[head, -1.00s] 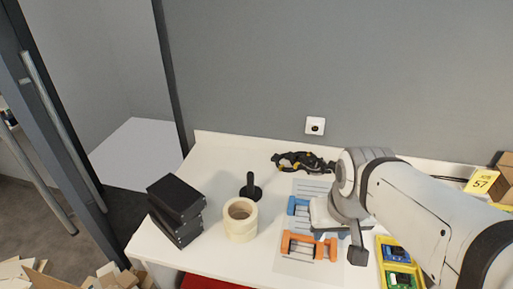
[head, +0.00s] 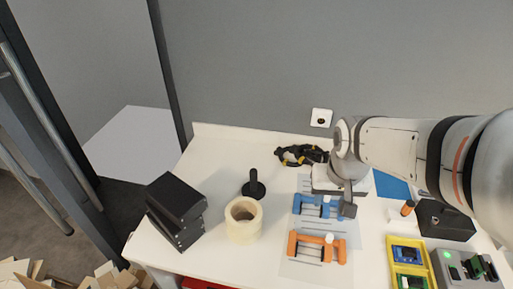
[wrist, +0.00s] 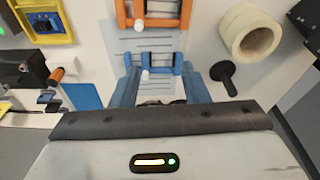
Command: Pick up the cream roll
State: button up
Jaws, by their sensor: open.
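The cream roll (head: 243,232), a short stack of tape with a hollow core, stands upright on the white table, left of centre in the head view. In the wrist view the cream roll (wrist: 262,42) is at the upper right. My gripper (head: 347,203) hangs over the back right of the table, to the right of the roll and apart from it. In the wrist view the blue-grey fingers of my gripper (wrist: 160,88) are spread with a gap between them. It holds nothing that I can see.
A black peg on a round base (head: 253,186) stands just behind the roll. Stacked black boxes (head: 176,207) are to its left. Blue (head: 318,206) and orange (head: 317,248) clamp-like frames lie on a printed sheet to its right. A yellow tray (head: 393,262) is farther right.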

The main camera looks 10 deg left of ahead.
jog(key=w+a+f, duration=0.4)
jog(key=a+f, duration=0.1)
jog(key=a, duration=0.3)
send_over(259, 211)
jog(key=s, duration=0.1)
jog(key=shift+n+g, duration=0.4)
jog(key=f, duration=0.6)
jog(key=shift+d+f, duration=0.1)
jog(key=shift+d, duration=0.1)
jog(key=f, duration=0.5)
jog(key=w+f, duration=0.1)
jog(key=f, duration=0.1)
jog(key=shift+a+f, duration=0.1)
jog(key=shift+f, duration=0.15)
grip_shut()
